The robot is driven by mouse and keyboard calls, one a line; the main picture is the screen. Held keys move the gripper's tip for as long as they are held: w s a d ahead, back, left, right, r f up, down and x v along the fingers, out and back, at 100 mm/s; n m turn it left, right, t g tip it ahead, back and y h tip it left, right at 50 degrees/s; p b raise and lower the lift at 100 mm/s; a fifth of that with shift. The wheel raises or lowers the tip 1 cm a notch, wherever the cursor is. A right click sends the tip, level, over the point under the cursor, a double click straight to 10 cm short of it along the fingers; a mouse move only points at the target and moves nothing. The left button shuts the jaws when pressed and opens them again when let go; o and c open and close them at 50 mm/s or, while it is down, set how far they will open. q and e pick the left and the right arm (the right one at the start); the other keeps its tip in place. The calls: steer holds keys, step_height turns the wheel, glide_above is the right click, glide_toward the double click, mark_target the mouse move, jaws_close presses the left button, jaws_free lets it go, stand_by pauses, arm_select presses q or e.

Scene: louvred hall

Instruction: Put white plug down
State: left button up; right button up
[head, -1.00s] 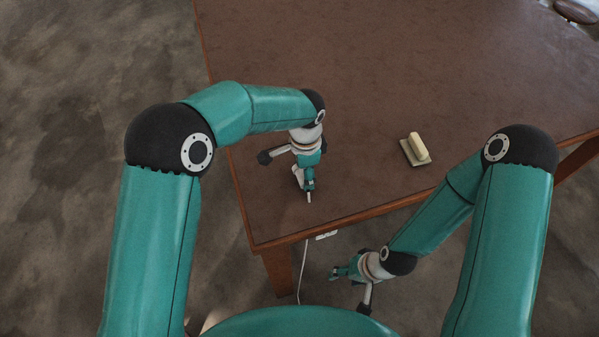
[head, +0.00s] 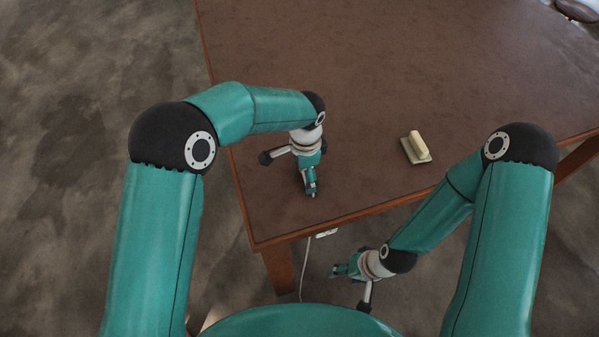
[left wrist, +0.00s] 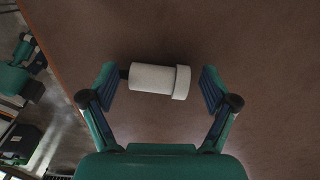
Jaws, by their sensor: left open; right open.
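The white plug (left wrist: 160,79) lies on its side between the fingers of my left gripper (left wrist: 160,88) in the left wrist view. The fingers are spread wide, with a clear gap on the right; the plug's dark end is close to the left finger, and I cannot tell if they touch. In the head view my left gripper (head: 311,191) is low over the near left corner of the brown table (head: 350,100), and the plug is mostly hidden there. My right gripper (head: 345,270) is open and empty, below the table's front edge.
A cream block on a flat base (head: 416,148) stands on the table to the right of my left gripper. A white cord (head: 304,265) hangs from a small white fitting (head: 327,233) at the front edge. The middle of the table is clear.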

arm_select(q)
step_height(320, 180, up, 12)
steer(key=shift+b, duration=0.3)
stand_by(0.4)
